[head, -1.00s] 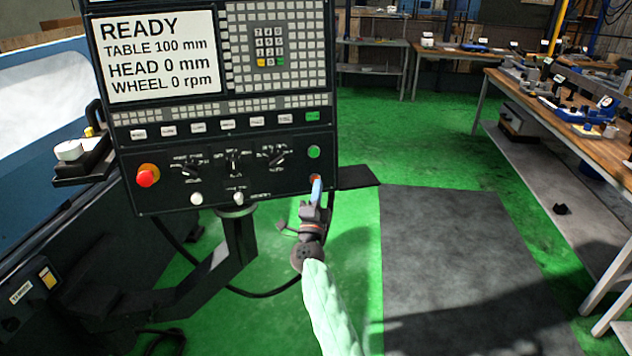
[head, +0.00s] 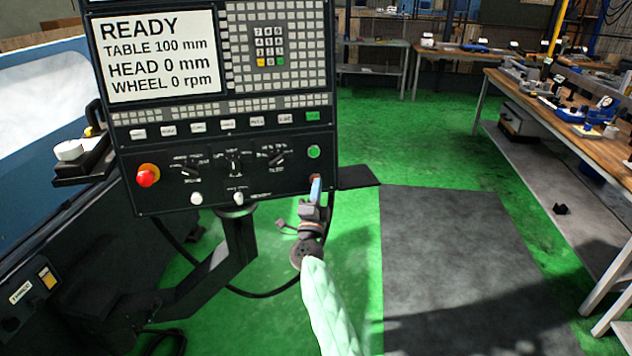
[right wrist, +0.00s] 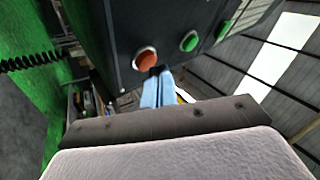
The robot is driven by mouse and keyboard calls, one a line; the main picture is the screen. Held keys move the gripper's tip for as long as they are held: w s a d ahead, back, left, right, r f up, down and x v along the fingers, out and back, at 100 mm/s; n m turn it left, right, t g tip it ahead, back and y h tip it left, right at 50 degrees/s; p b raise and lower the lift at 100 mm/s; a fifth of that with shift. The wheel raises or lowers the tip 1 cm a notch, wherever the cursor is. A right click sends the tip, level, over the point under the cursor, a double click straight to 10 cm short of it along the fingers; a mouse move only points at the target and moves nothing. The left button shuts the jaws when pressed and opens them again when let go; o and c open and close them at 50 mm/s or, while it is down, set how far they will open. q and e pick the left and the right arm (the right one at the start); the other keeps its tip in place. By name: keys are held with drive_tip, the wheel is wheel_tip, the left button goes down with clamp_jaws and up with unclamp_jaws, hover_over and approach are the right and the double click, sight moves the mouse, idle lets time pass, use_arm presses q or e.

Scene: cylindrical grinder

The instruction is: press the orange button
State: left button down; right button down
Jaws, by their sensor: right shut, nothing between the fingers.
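The orange button (right wrist: 145,60) is a round button with a pale ring at the lower corner of the dark control panel (head: 120,185). In the head view only a sliver of the orange button (head: 314,178) shows behind my right gripper's tip. My right gripper (head: 316,186) is shut and empty, its blue fingers pointing at the panel. In the right wrist view the fingertips (right wrist: 157,75) are just below and beside the orange button's face, very near it; whether they touch cannot be told. My left gripper is not in view.
A green button (head: 314,152) sits just above the orange one. A red knob (head: 146,178) is at the panel's left, with dark rotary switches (head: 234,165) between. The screen (head: 157,55) reads READY. A workbench (head: 560,100) stands at the right.

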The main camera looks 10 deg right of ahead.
drive_tip(key=shift+w, duration=0.35)
idle(0.5)
idle(0.3)
drive_tip(key=shift+s+r+p, duration=0.1)
drive_tip(key=shift+s+p, duration=0.25)
drive_tip(key=shift+s, duration=0.45)
drive_tip(key=s, duration=0.1)
drive_tip(key=s+p, duration=0.1)
drive_tip(key=s, duration=0.1)
drive_tip(key=s+r+p, duration=0.1)
drive_tip(key=s, duration=0.1)
drive_tip(key=shift+d, duration=0.2)
drive_tip(key=shift+f, duration=0.1)
idle(0.4)
